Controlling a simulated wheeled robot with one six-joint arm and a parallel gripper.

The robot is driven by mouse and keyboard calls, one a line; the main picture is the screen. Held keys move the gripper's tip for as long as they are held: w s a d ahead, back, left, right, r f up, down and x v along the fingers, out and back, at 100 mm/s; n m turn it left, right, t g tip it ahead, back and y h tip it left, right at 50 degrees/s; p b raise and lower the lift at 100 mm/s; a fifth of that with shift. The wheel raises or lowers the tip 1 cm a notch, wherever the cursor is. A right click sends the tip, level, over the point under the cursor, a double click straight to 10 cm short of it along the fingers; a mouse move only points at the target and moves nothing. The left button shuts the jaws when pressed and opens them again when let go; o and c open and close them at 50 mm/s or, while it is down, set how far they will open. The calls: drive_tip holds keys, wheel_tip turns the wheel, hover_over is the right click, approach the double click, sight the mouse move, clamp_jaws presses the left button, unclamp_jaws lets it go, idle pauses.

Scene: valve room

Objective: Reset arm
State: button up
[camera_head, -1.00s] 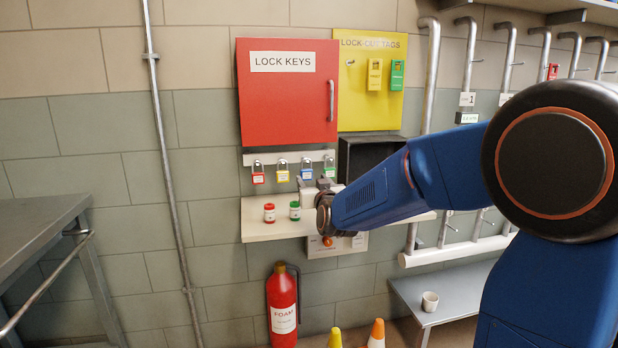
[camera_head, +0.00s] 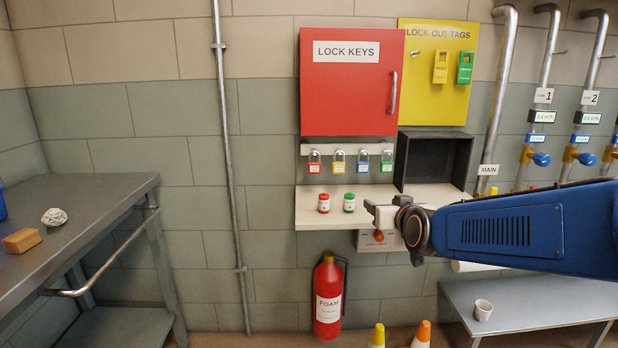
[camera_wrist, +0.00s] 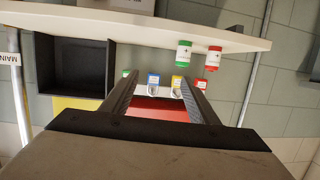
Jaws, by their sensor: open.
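My arm reaches in from the right in the head view, and my gripper (camera_head: 372,209) is at the front edge of the white shelf (camera_head: 312,221), right of the green-labelled jar. In the wrist view my gripper (camera_wrist: 162,92) has its two dark fingers apart, with nothing between them but a view of the padlocks and the red cabinet beyond. The wrist picture appears upside down. A red-capped jar (camera_head: 324,203) and a green-capped jar (camera_head: 349,202) stand upright on the shelf, apart from my gripper.
A red LOCK KEYS cabinet (camera_head: 350,85) hangs above several padlocks (camera_head: 339,163). A black open box (camera_head: 434,160) stands right of them. A fire extinguisher (camera_head: 328,297) stands below. A metal table (camera_head: 70,235) is at left, a low bench (camera_head: 530,310) at lower right.

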drive_tip(key=s+d+f+g, duration=0.2)
drive_tip(key=s+f+g, duration=0.1)
drive_tip(key=s, duration=0.8)
drive_tip(key=s+d+f+g, duration=0.2)
drive_tip(key=s+f+g, duration=0.2)
drive_tip(key=s, duration=0.8)
drive_tip(key=s+d+f+g+h, duration=0.1)
drive_tip(key=s+f, duration=0.4)
drive_tip(key=s, duration=0.6)
drive_tip(key=shift+s+d+f+m+g, duration=0.35)
drive_tip(key=shift+d+g, duration=0.3)
drive_tip(key=shift+g, duration=0.55)
drive_tip(key=shift+d, duration=0.1)
